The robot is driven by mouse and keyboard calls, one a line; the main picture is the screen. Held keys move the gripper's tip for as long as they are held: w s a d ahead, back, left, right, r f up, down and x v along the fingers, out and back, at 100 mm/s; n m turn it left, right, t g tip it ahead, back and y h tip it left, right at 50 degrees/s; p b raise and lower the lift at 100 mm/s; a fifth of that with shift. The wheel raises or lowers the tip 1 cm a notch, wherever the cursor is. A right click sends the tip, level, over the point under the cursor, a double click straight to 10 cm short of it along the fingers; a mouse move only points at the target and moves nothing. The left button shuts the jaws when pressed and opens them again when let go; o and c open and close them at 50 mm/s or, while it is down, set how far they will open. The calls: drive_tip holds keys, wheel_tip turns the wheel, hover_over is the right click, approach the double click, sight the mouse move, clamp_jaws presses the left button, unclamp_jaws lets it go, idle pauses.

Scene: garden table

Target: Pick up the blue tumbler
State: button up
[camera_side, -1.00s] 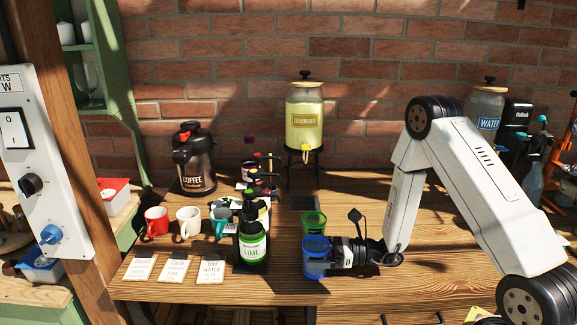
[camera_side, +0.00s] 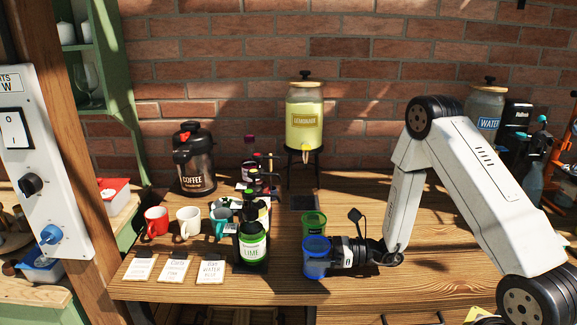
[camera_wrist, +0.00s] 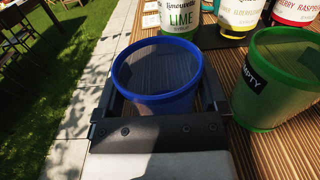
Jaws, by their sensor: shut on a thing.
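The blue tumbler (camera_side: 316,262) stands upright near the front edge of the wooden table in the side view. My gripper (camera_side: 333,256) reaches it from the right and is shut on it. In the wrist view the tumbler (camera_wrist: 157,80) sits between the two fingers of my gripper (camera_wrist: 158,106), one on each side. It looks empty. Whether its base touches the table is hard to tell.
A green tumbler (camera_side: 313,225) stands close behind the blue one; the wrist view shows it (camera_wrist: 275,80) with an "EMPTY" label. A lime syrup bottle (camera_side: 253,245) is close on the left. Paper cards (camera_side: 174,269), mugs (camera_side: 188,222) and a lemonade dispenser (camera_side: 304,118) are farther off.

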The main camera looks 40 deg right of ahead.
drive_tip(key=shift+r, duration=0.1)
wheel_tip(320, 180, up, 10)
idle(0.8)
idle(0.6)
